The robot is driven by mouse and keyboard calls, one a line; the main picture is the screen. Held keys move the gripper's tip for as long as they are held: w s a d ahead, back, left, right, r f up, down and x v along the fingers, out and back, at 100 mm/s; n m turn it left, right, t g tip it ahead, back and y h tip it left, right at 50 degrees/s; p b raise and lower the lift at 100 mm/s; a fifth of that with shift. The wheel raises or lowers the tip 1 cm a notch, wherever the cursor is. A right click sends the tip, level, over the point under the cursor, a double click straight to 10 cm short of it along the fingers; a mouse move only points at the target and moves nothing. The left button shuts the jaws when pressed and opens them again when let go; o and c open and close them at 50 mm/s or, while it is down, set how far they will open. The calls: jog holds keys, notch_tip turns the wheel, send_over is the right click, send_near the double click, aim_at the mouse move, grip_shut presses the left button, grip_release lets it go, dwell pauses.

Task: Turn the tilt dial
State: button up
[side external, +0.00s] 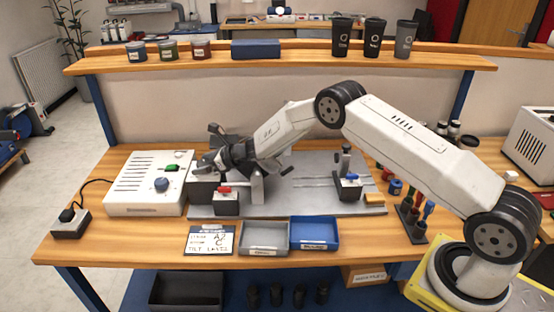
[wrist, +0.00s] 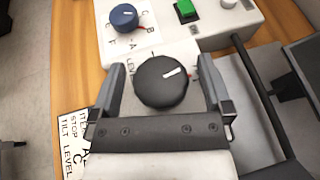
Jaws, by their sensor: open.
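A round black dial (wrist: 162,84) with a white pointer line lies between the spread fingers of my gripper (wrist: 156,68) in the wrist view. The pointer line points right and slightly up. Lettering beside the dial reads "LEVEL"; part of it is hidden by the left finger. My gripper is open, with a finger on each side of the dial; I cannot tell whether either touches it. In the side view my gripper (side external: 205,165) is low beside the white control box (side external: 139,199); I cannot make out the black dial there.
A blue dial (wrist: 124,18) with letters around it and a green button (wrist: 207,3) are close by. A grey tray (side external: 264,251) and blue tray (side external: 315,246) stand at the front edge.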

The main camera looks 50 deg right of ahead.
jog(key=c, duration=1.2)
jog(key=shift+w+r+m+t+h, duration=0.15)
jog(key=shift+m+t+h, duration=0.55)
jog(key=shift+m+h, duration=0.5)
jog(key=shift+m+t+h, duration=0.4)
jog(key=shift+m+h, duration=0.8)
jog(key=shift+h, duration=0.1)
jog(key=o, duration=1.2)
jog(key=shift+s, duration=0.25)
jog(key=shift+v, duration=3.75)
